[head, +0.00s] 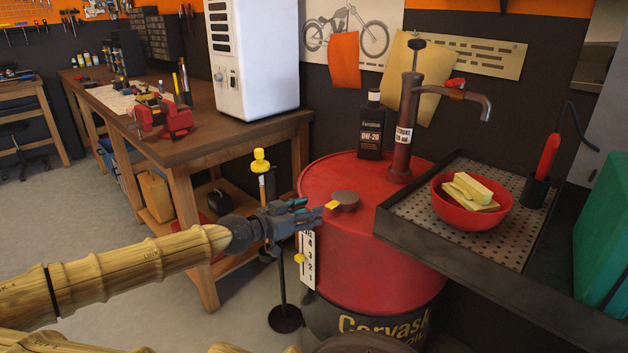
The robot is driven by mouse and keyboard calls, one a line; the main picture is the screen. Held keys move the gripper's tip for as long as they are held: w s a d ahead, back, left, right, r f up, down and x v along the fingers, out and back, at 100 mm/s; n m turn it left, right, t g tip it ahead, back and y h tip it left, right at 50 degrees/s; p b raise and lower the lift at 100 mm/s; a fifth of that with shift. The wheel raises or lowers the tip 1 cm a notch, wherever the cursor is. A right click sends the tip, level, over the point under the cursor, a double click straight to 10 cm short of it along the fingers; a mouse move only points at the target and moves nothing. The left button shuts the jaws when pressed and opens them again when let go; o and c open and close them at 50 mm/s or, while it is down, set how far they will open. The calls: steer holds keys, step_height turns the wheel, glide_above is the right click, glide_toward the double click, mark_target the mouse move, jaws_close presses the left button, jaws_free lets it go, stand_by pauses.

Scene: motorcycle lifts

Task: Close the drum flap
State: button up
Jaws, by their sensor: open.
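The red drum (385,250) stands right of centre, its lower part black with yellow lettering. Near the left front edge of its top is a small dark round flap (346,199) with a yellow tab (331,205). I cannot tell for sure how far the flap is tilted from the drum top. My gripper (314,212) is open and empty, reaching in from the left at the drum's rim. Its fingertips are just left of the yellow tab, with no clear contact visible.
A hand pump (408,130) and a dark oil bottle (372,130) stand on the drum's back. A perforated tray (410,212) with a red bowl (465,208) overhangs its right side. A yellow-topped stand (261,160) is behind my arm. A wooden workbench (180,155) is at left.

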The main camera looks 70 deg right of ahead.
steer(key=shift+v, duration=1.45)
